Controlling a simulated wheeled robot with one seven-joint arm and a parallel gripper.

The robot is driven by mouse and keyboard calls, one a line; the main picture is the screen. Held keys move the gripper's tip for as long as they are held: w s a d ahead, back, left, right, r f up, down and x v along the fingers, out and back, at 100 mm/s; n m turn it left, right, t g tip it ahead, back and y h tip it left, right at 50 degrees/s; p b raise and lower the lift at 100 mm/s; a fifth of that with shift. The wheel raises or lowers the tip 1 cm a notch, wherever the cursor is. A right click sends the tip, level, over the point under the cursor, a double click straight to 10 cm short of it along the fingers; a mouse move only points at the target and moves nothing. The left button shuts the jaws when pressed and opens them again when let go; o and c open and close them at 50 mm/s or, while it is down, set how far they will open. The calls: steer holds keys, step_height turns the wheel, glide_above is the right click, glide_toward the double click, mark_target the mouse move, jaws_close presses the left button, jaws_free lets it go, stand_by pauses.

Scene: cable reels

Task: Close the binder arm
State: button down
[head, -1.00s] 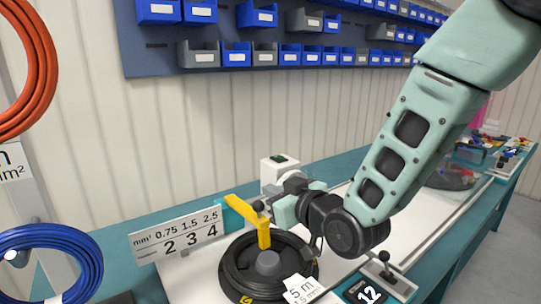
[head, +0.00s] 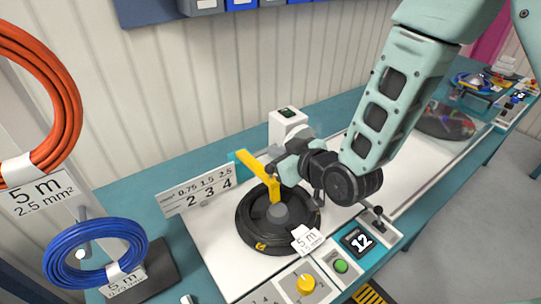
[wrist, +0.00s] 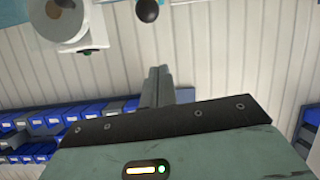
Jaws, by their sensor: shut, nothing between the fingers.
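The yellow binder arm (head: 258,172) stands over a black cable coil (head: 245,222) on the white worktop. Its long bar slopes up to the left and its short end reaches down to the grey hub (head: 279,212) in the coil. My gripper (head: 284,168) is beside the bar's right end, and I cannot tell from the head view whether they touch. In the wrist view my two fingers (wrist: 158,86) are together and hold nothing. A black ball knob (wrist: 149,9) shows beyond the fingertips, apart from them in the picture.
A white box (head: 287,124) stands behind the coil. A number plate (head: 198,193) is at left. Blue (head: 92,250) and orange (head: 62,120) coils hang at left. A control panel (head: 305,283) is in front. The worktop to the right is mostly clear.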

mark_target(270, 167)
steer(key=p+x, duration=0.2)
steer(key=x, duration=0.5)
steer(key=shift+r+p, duration=0.15)
steer(key=shift+p, duration=0.15)
steer(key=shift+s+d+f+p, duration=0.45)
steer(key=shift+s+d+f, duration=0.35)
steer(key=shift+f, duration=0.2)
steer(key=shift+s+d+f, duration=0.25)
steer(key=shift+s+f, duration=0.05)
steer(key=shift+f, duration=0.25)
steer(key=shift+f, duration=0.1)
steer(key=b, duration=0.1)
steer(key=f+b, duration=0.1)
steer(key=b, duration=0.1)
steer(key=s+f+b, duration=0.1)
steer(key=shift+d+f, duration=0.25)
steer(key=shift+d, duration=0.05)
